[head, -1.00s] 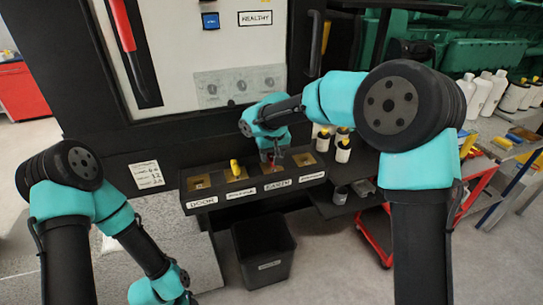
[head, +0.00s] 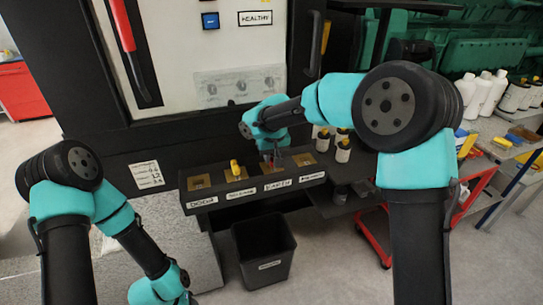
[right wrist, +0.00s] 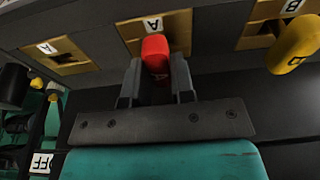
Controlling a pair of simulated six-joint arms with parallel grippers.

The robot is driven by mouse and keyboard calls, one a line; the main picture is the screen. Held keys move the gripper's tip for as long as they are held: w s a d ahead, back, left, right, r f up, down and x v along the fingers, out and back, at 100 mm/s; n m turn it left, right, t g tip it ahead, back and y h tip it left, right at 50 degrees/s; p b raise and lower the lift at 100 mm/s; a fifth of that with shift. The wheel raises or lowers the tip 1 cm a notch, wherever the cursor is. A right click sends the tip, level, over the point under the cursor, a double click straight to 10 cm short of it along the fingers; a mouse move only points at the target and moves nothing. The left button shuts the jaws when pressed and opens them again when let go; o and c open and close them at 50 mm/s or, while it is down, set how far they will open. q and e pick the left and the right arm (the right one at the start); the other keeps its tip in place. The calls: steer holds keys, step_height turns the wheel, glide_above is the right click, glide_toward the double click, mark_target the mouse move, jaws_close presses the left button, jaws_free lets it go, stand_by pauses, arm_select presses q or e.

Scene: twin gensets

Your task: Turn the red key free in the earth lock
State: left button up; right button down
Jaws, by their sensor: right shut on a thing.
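The red key (right wrist: 155,47) stands at the brass plate of a lock marked A (right wrist: 180,28) in the right wrist view. My right gripper (right wrist: 157,80) is shut on the red key, with one finger on each side of its head. In the head view my right gripper (head: 271,160) is over the lock strip, behind the earth label (head: 277,184). The key's shaft and slot are hidden, so I cannot tell how far it is turned. My left arm is at lower left, with its gripper out of the picture.
A yellow key (head: 235,166) sits in the neighbouring lock, left of my right gripper. The door lock plate (head: 199,182) is at the far left. A black bin (head: 264,252) is below.

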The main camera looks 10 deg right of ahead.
steer(key=n, duration=0.4)
steer(key=shift+n+g+y, duration=0.3)
steer(key=shift+y, duration=0.1)
steer(key=n, duration=0.5)
steer(key=shift+g+y, duration=0.3)
steer(key=shift+y, duration=0.1)
steer(key=n+g, duration=0.1)
steer(key=n, duration=0.3)
steer(key=shift+n, duration=0.4)
steer(key=n, duration=0.4)
steer(key=shift+g, duration=0.4)
steer(key=c, duration=0.9)
jaws_free()
